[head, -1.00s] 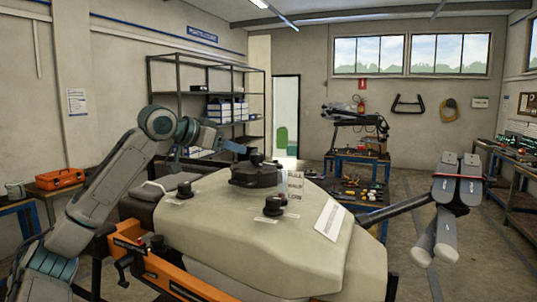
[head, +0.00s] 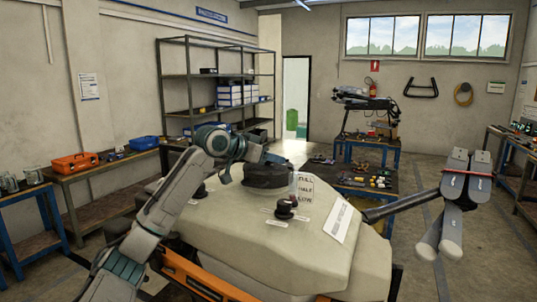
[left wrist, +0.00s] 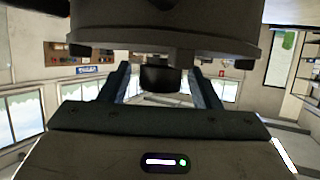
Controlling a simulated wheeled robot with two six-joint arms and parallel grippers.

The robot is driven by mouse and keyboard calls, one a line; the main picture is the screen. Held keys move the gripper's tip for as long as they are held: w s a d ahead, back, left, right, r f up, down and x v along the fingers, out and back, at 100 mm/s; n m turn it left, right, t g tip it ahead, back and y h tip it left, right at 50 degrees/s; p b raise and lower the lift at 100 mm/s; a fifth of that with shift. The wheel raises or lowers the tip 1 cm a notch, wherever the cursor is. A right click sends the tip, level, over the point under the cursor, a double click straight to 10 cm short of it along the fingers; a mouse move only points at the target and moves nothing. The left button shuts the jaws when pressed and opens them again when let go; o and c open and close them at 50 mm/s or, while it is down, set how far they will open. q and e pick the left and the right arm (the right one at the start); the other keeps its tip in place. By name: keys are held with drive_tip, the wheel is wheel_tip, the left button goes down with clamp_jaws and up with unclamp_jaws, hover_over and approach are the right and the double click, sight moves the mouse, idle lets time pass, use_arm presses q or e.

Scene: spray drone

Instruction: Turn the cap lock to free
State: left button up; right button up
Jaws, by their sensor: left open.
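The round black cap (head: 268,177) sits on top of the drone's beige tank (head: 300,245). My left gripper (head: 274,158) is over the cap in the head view and hides part of its top. In the left wrist view, turned upside down, the cap (left wrist: 165,38) fills the top. A small dark knob (left wrist: 160,78) stands on its top, probably the cap lock. The open fingers of my left gripper (left wrist: 163,80) lie on either side of the knob, with a gap at each side. Which way the lock is turned cannot be told. My right gripper is not in view.
A black knob (head: 284,207) and a FULL/HALF/LOW label (head: 304,190) are on the tank near the cap. Folded grey drone arms (head: 455,200) stick out at right. Benches and a shelf (head: 220,85) stand along the walls.

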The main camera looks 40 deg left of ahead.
use_arm(q)
drive_tip(key=c, duration=1)
drive_tip(key=shift+n+y, duration=0.8)
drive_tip(key=shift+y, duration=0.1)
drive_tip(key=o, duration=1)
